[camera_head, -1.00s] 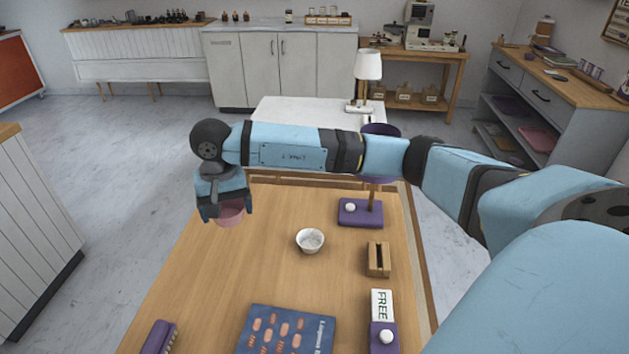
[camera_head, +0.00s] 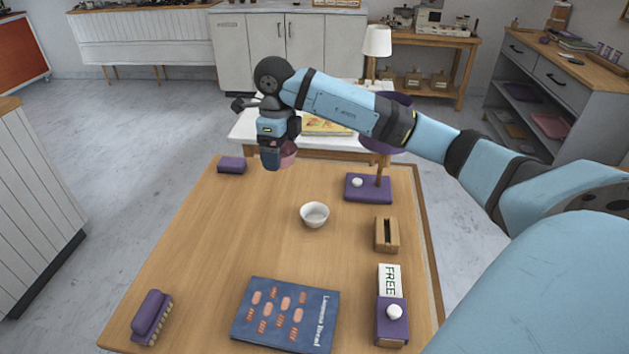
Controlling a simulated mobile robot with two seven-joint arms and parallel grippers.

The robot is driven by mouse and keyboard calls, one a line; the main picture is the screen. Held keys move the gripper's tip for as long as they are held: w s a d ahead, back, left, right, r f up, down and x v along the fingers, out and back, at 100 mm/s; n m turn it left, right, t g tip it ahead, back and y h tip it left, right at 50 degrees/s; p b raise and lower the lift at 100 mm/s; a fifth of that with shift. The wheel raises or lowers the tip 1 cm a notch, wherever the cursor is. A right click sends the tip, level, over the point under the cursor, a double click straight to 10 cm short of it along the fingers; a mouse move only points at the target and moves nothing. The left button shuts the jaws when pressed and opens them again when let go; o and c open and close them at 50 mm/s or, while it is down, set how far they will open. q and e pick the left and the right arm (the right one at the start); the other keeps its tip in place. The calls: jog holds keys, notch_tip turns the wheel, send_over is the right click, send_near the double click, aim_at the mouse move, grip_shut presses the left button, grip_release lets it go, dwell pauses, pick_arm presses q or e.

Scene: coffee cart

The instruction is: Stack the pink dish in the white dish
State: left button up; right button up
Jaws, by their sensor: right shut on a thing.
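The white dish (camera_head: 314,215) stands upright and looks empty near the middle of the wooden table. The pink dish (camera_head: 288,154) is held in my right gripper (camera_head: 273,160), which is shut on it. Most of the pink dish is hidden behind the gripper, and only its right part shows. Gripper and dish are up and left of the white dish in the picture, apart from it and seemingly above the table. My left gripper is not in view.
On the table (camera_head: 225,235) are a blue book (camera_head: 286,315), a purple brush (camera_head: 151,316), a purple block (camera_head: 232,165), a wooden slotted block (camera_head: 386,234), a FREE sign (camera_head: 390,280) and a lamp's purple base (camera_head: 368,188). The table around the white dish is clear.

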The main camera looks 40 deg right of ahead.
jog(key=s+d+m+b, duration=0.25)
jog(key=d+m, duration=0.45)
jog(key=m, duration=0.5)
jog(key=m+b, duration=0.5)
send_over(315, 207)
jog(key=s+a, duration=0.2)
jog(key=f, duration=1.6)
jog(key=shift+s+a+f, duration=0.15)
jog(key=shift+a+f, duration=0.05)
jog(key=shift+f, duration=0.1)
notch_tip(315, 207, down, 4)
jog(key=shift+r, duration=0.25)
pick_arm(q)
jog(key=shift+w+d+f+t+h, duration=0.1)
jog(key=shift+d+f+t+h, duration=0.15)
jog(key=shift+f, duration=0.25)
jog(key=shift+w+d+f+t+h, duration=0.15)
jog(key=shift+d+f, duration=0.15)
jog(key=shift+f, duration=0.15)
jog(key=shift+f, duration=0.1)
pick_arm(e)
jog(key=shift+f+b, duration=0.3)
jog(key=shift+f, duration=0.05)
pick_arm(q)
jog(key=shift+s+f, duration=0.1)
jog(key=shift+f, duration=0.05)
pick_arm(e)
jog(key=shift+f, duration=0.15)
